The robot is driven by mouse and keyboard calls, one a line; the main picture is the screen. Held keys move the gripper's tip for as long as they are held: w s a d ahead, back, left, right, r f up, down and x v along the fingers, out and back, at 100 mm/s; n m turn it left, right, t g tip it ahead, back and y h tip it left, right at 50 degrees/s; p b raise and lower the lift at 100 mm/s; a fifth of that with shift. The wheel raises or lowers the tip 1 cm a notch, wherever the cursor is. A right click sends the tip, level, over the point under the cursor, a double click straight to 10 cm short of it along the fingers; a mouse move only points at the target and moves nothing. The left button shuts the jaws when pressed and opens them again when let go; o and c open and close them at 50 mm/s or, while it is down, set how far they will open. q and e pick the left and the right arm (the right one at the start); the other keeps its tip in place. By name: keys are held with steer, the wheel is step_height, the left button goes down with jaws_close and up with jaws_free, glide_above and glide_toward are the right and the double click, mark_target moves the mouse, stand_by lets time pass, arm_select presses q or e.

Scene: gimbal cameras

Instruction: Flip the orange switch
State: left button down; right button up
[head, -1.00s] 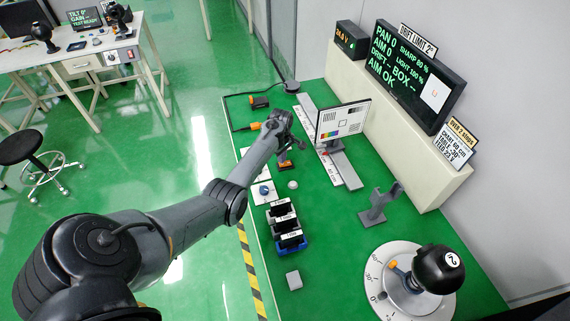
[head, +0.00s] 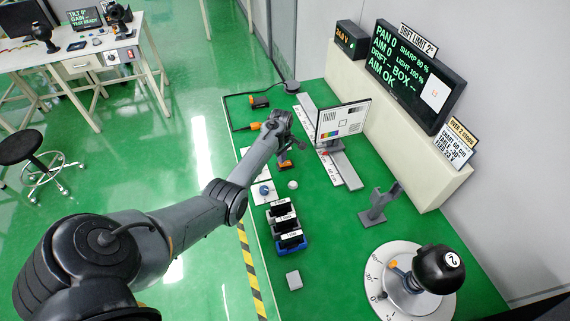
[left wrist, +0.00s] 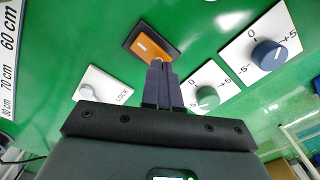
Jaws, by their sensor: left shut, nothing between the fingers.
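The orange switch (left wrist: 152,46) is a rocker in a dark frame with a white mark, set in the green bench top. It also shows in the head view (head: 285,165), partly covered by my left gripper. My left gripper (left wrist: 160,66) is shut and empty. In the left wrist view its fingertips are over the near edge of the switch; I cannot tell whether they touch it. In the head view the left gripper (head: 286,148) is low over the bench. My right gripper is not in view.
A blue knob (left wrist: 269,54), a green knob (left wrist: 207,97) and a white LOCK button (left wrist: 87,91) sit close around the switch. A chart board (head: 343,121) on a rail stands beside the gripper. A black ball-topped device (head: 438,270) stands at the front right.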

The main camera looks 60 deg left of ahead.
arm_select(q)
steer(key=shift+f+b, duration=0.3)
steer(key=shift+f, duration=0.25)
steer(key=shift+f, duration=0.4)
steer(key=shift+r, duration=0.1)
stand_by(0.4)
step_height(320, 180, up, 7)
steer(key=p, duration=0.7)
stand_by(0.4)
